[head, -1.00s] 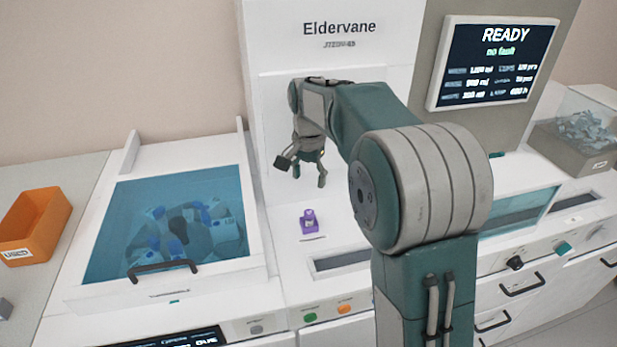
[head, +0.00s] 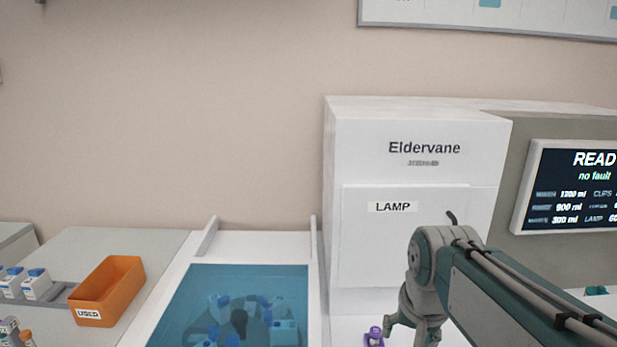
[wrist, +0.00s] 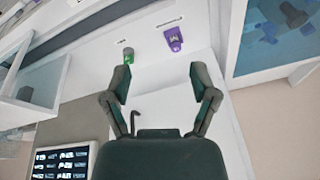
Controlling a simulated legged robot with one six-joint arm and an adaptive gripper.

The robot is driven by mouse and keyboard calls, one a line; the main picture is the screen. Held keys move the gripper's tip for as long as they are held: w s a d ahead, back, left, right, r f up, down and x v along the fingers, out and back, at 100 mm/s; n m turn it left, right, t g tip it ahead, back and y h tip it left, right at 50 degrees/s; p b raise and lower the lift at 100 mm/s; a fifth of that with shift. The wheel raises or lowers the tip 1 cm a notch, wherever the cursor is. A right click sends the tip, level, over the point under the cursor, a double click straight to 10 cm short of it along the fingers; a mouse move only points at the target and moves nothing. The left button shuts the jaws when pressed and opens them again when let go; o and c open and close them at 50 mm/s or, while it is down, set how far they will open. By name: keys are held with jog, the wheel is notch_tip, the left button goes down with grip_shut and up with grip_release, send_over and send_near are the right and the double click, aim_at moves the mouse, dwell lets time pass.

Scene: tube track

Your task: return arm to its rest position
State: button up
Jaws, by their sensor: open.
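My arm (head: 500,300) reaches in from the lower right in the head view, in front of the white Eldervane machine (head: 355,150). My gripper (head: 408,335) hangs at its end, its tips close to the bottom edge. In the wrist view my gripper (wrist: 160,85) has its two fingers spread apart with nothing between them. A purple clip-like piece (head: 373,337) stands left of my gripper in the head view. It also shows beyond the fingers in the wrist view (wrist: 174,38).
A blue-lidded bay (head: 240,285) with several bottles lies left of the machine. An orange bin marked USED (head: 108,290) and white blue-capped bottles (head: 35,284) stand farther left. A screen (head: 575,190) is on the right. A green piece (wrist: 128,55) shows near one finger.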

jog(key=s+f+n+t, duration=0.2)
jog(key=s+f+n, duration=0.1)
jog(key=s, duration=0.8)
jog(key=shift+s+f+n, duration=0.15)
jog(key=shift+s+n, duration=0.2)
jog(key=shift+n, duration=0.05)
dwell(0.4)
